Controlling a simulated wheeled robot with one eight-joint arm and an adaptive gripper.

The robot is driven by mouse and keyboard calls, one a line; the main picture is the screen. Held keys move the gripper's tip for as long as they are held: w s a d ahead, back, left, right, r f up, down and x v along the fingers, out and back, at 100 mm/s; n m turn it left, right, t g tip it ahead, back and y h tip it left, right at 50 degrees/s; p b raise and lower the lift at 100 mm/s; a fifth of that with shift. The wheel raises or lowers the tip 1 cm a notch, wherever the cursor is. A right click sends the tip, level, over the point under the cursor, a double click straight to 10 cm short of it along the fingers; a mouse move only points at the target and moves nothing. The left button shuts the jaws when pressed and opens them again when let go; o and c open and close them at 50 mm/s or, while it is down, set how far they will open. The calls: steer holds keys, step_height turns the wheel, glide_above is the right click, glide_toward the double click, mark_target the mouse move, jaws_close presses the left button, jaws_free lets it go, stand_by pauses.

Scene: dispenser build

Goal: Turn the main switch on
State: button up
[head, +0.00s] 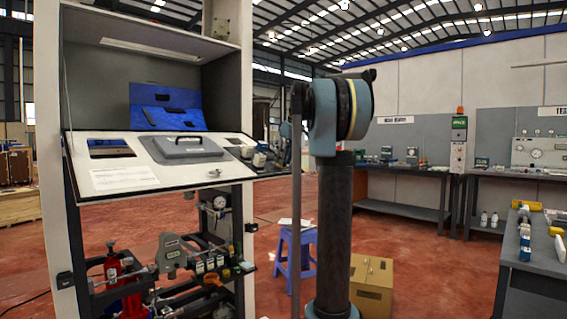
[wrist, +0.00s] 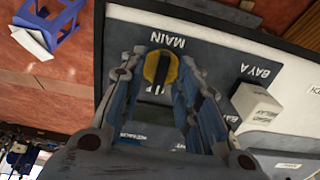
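The main switch (wrist: 160,68) is a round yellow knob with a black bar across it, on a grey panel plate under the word MAIN, which reads upside down in the wrist view. The black bar runs roughly up and down in the picture. My gripper (wrist: 161,62) is open, with one finger on each side of the knob. I cannot tell whether either finger touches it. The lettering below the knob is partly hidden by the fingers. In the head view my arm blocks the switch end of the sloping panel (head: 112,178).
A white block (wrist: 256,104) stands on the panel right of my gripper, near the BAY A label. In the head view a blue stool (head: 294,250) and a cardboard box (head: 373,280) stand on the red floor. A workbench (head: 530,262) is at right.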

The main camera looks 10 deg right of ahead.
steer(key=shift+w+a+f, duration=0.1)
steer(key=shift+f, duration=0.3)
